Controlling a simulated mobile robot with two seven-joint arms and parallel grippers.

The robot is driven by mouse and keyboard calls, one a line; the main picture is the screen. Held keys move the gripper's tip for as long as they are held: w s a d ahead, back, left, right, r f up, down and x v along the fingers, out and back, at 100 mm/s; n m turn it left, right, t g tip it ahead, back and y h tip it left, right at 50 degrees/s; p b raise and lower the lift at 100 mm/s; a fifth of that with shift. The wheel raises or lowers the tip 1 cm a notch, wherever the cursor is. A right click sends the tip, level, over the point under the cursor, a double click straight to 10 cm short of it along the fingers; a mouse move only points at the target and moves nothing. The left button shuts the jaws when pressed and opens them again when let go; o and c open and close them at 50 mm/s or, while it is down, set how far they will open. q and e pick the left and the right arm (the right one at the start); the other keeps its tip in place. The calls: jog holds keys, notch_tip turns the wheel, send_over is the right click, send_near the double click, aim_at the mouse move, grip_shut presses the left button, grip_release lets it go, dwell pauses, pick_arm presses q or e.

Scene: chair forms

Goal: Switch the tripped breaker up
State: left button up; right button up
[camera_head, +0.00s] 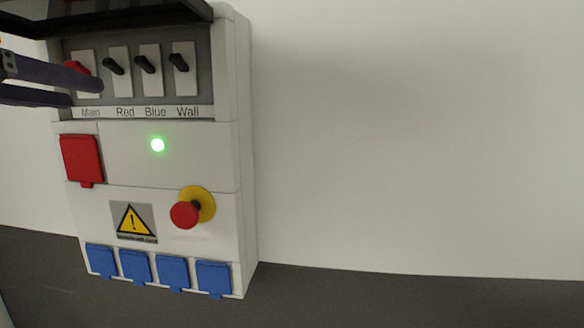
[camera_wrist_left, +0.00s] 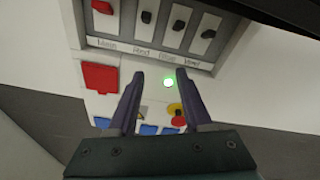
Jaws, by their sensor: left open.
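The breaker row sits in the upper part of a white panel. It has a red Main switch (camera_head: 77,67) and black switches labelled Red (camera_head: 113,66), Blue (camera_head: 146,64) and Wall (camera_head: 179,62). All levers sit near the upper half of their plates and look alike; I cannot tell which is tripped. They also show in the left wrist view, from the Main switch (camera_wrist_left: 102,7) to the Wall switch (camera_wrist_left: 208,34). My left gripper (camera_head: 87,92) is open and empty in front of the Main switch, covering part of its plate. My right gripper is not in view.
A dark cover (camera_head: 140,14) stands raised above the switches. Below are a lit green lamp (camera_head: 158,145), a red socket cover (camera_head: 81,158), a red knob (camera_head: 185,214) on a yellow base and several blue socket covers (camera_head: 135,266). Bare wall (camera_head: 420,140) lies right.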

pick_arm(q)
jog(key=s+d+f+n+g+y, duration=0.1)
jog(key=s+d+f+n+g, duration=0.3)
jog(key=f+n, duration=0.55)
jog(key=s+d+f+n+g, duration=0.2)
jog(key=s+d+f+n, duration=0.2)
jog(key=s+f+n, duration=0.5)
jog(key=s+f+n+g, duration=0.3)
jog(key=s+f+n, duration=0.1)
jog(key=s+n, duration=0.2)
jog(key=s+d+f+n+g, duration=0.1)
jog(key=s+f+n+g, duration=0.2)
jog(key=s+f+n, duration=0.2)
jog(key=s+n, duration=0.2)
jog(key=s, duration=0.1)
jog(key=shift+d+f, duration=0.3)
jog(key=shift+w, duration=0.1)
